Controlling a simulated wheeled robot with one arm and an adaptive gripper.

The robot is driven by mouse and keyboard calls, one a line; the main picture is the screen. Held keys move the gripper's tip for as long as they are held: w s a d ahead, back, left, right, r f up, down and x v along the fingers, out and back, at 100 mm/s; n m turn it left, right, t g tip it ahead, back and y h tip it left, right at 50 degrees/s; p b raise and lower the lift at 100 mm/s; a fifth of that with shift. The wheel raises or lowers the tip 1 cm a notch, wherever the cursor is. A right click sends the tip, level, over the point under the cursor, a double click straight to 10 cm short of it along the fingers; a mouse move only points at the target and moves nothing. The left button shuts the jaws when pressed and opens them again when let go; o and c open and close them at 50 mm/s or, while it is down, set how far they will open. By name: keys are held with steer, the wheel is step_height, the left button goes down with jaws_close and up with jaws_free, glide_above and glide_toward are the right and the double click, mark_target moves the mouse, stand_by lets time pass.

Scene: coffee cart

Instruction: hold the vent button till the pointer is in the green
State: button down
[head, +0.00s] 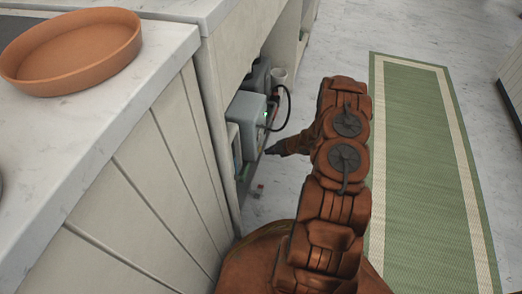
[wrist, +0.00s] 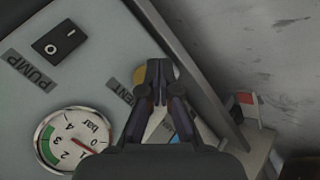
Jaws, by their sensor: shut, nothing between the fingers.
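The vent button (wrist: 138,76) is a round yellow-orange shape beside the VENT label (wrist: 119,92) in the wrist view, partly hidden by my fingertips. My gripper (wrist: 157,72) is shut and empty, its tips over the button's right side; I cannot tell whether they touch or press it. The pressure gauge (wrist: 64,128) is a white dial marked bar with a green band at its left. Its red pointer (wrist: 85,146) points to the lower right, away from the green band. In the head view my gripper (head: 270,150) is low by the cabinet opening.
A black PUMP rocker switch (wrist: 58,42) is on the same grey panel. Grey equipment (head: 246,117) with a green light sits in the cabinet. A terracotta dish (head: 75,55) is on the counter; a green mat (head: 425,170) lies right.

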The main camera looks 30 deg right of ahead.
steer(key=shift+w+a, duration=0.1)
steer(key=shift+w, duration=0.05)
stand_by(0.6)
steer(key=shift+w+a, duration=0.15)
steer(key=shift+w, duration=0.1)
steer(key=shift+w+a, duration=0.35)
stand_by(1.6)
steer(key=shift+s+d+p, duration=0.1)
steer(key=shift+s+p, duration=0.05)
steer(key=shift+p, duration=0.15)
stand_by(1.2)
steer(key=shift+s+d, duration=0.5)
steer(key=shift+s, duration=0.05)
steer(key=shift+s+d+p, duration=0.45)
steer(key=shift+s+d, duration=1.25)
steer(key=shift+s, duration=0.2)
